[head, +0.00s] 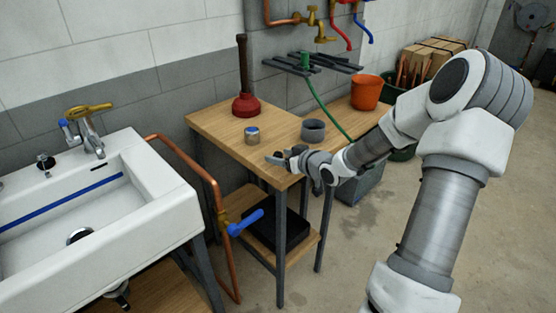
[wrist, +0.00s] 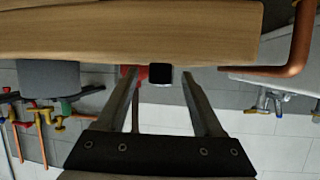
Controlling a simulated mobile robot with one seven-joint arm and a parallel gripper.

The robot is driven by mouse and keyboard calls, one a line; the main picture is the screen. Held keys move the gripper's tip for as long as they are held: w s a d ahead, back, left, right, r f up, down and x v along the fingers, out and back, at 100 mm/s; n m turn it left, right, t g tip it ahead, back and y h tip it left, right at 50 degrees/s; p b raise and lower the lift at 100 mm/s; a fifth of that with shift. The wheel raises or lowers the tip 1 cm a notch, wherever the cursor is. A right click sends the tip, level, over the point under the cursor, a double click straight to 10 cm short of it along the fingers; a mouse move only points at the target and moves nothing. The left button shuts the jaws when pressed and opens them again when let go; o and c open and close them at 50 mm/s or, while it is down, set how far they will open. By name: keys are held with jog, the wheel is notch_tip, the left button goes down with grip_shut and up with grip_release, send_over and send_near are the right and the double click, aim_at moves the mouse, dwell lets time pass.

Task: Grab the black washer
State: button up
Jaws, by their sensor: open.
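My gripper (head: 268,158) is open and empty at the near left edge of a small wooden table (head: 216,117). In the wrist view, which is upside down, its two fingers (wrist: 159,88) stand apart. A small black square-looking thing (wrist: 160,72), pale along its side, shows between them at the table's edge. I cannot tell whether it is the black washer or part of the small tin (head: 252,135). No black washer shows clearly on the table in the head view; my gripper may hide it.
A red plunger (head: 245,107) and a grey ring or roll (head: 313,131) stand on the table. A white sink (head: 150,215) and copper pipe (head: 190,155) with a blue-handled valve (head: 246,223) are to the left. An orange bucket (head: 366,93) stands at right.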

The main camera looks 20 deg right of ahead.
grip_shut()
jog(key=shift+r, duration=0.15)
dwell(0.4)
